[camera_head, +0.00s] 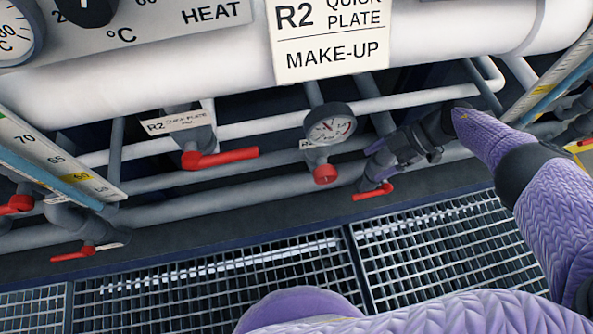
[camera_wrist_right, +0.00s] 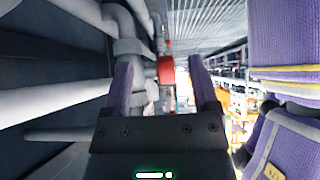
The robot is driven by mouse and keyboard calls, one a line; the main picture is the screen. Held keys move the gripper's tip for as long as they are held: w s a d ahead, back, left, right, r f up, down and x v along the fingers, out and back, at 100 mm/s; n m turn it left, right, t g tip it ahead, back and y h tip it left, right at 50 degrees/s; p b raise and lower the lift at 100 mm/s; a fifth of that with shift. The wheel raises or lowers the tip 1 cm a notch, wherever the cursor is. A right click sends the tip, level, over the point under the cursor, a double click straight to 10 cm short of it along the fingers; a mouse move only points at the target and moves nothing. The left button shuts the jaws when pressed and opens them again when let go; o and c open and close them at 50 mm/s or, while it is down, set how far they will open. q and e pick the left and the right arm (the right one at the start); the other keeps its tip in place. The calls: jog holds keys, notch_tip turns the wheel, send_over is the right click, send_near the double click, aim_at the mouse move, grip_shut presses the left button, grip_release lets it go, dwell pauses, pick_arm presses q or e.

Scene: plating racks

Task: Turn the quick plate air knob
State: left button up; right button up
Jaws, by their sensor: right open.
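A red knob (camera_head: 325,174) sits on a fitting just below a round pressure gauge (camera_head: 330,125), beside a partly hidden R2 label, so its wording cannot be read. My right gripper (camera_head: 374,162) is to the right of this knob, apart from it, with its fingers pointing down-left. In the right wrist view, my right gripper (camera_wrist_right: 160,68) is open and empty. A red knob (camera_wrist_right: 166,70) shows beyond and between its two fingers, on grey piping. No contact with it is visible. My left gripper is not in view.
A red lever (camera_head: 372,192) lies just below the right fingertips. Another red lever (camera_head: 222,158) is at the left, by the quick plate fill label (camera_head: 180,122). Pipes (camera_head: 250,184) run across behind. A large white pipe (camera_head: 150,75) is above, and open grating (camera_head: 220,285) is below.

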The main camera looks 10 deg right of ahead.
aim_at(330, 169)
jog(key=a, duration=0.4)
jog(key=a+p, duration=0.1)
jog(key=a, duration=0.3)
jog(key=a+p, duration=0.1)
jog(key=a, duration=0.3)
jog(key=shift+s+a+f, duration=0.15)
jog(key=shift+s+f, duration=0.05)
jog(key=shift+s, duration=0.05)
jog(key=shift+a+f, duration=0.2)
jog(key=shift+f, duration=0.05)
grip_shut()
